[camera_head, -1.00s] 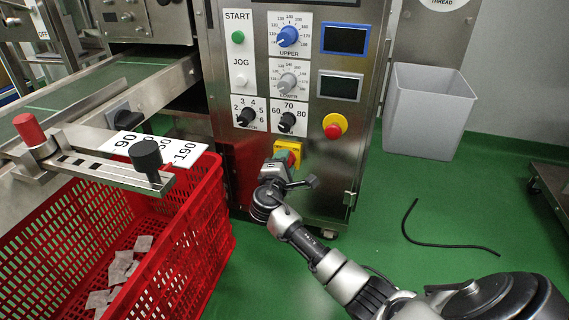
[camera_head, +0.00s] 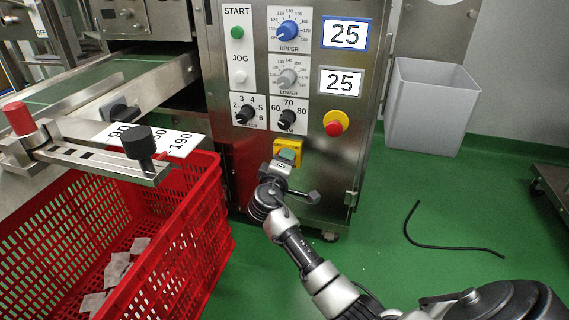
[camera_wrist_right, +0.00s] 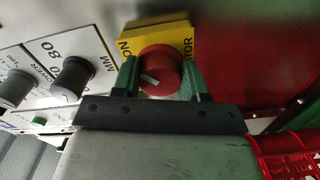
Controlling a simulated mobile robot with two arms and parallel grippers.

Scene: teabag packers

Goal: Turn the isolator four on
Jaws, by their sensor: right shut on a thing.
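The isolator is a red rotary knob (camera_wrist_right: 161,70) on a yellow plate (camera_head: 287,148), low on the front of the steel machine cabinet. In the right wrist view the green fingers of my right gripper (camera_wrist_right: 161,82) stand on either side of the red knob, shut on it. The white mark on the knob is slanted. In the head view my right gripper (camera_head: 285,162) covers the knob and part of the yellow plate. The two displays, upper (camera_head: 346,33) and lower (camera_head: 340,82), are lit and both read 25. My left gripper is not in view.
A red crate (camera_head: 190,215) with white teabags stands left, under the conveyor (camera_head: 100,85). A red emergency button (camera_head: 334,128), a blue dial (camera_head: 288,32) and other dials sit above the isolator. A grey bin (camera_head: 430,105) and a black cable (camera_head: 450,243) are to the right.

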